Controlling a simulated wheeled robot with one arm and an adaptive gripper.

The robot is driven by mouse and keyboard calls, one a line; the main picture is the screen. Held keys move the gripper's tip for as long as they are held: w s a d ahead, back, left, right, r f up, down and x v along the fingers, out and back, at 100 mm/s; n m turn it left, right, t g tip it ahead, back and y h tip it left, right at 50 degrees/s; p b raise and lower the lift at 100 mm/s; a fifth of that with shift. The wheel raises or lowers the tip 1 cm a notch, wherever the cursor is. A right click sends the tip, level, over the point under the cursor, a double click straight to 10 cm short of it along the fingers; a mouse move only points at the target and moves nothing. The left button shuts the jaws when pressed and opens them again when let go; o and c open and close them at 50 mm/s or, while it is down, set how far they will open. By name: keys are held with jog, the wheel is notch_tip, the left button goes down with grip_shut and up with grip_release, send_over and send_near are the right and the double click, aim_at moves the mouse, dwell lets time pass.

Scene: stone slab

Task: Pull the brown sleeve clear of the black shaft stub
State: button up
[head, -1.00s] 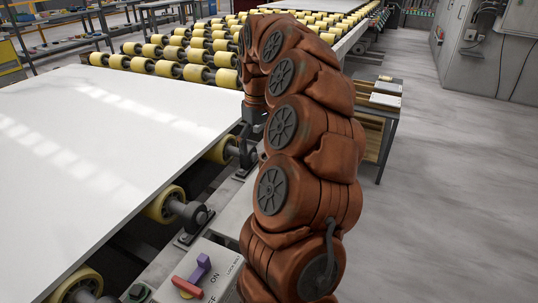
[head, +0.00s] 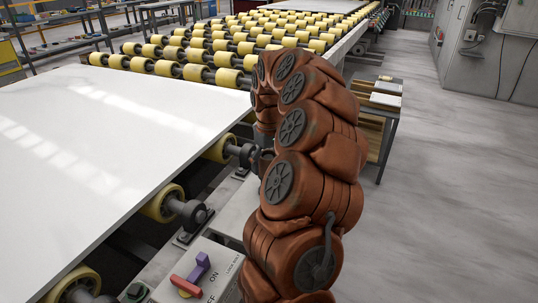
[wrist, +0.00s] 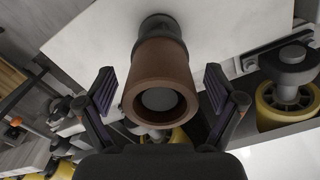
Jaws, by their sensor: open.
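In the wrist view the brown sleeve (wrist: 161,66) sits around the black shaft stub (wrist: 160,27). Its open end faces the camera, and a grey round end shows inside it. The dark stub shows behind the sleeve's far end, against a pale plate. My gripper (wrist: 161,90) is open, with one finger on each side of the sleeve and a visible gap on both sides.
A large white slab (head: 90,140) lies on the rollers at left. Yellow rollers (head: 165,205) with dark bearings line its edge. A panel with a red and purple switch (head: 190,277) is at the bottom. A shelf cart (head: 378,120) stands behind my arm; the floor at right is clear.

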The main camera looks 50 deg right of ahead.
jog(key=shift+f, duration=0.1)
jog(key=c, duration=1.3)
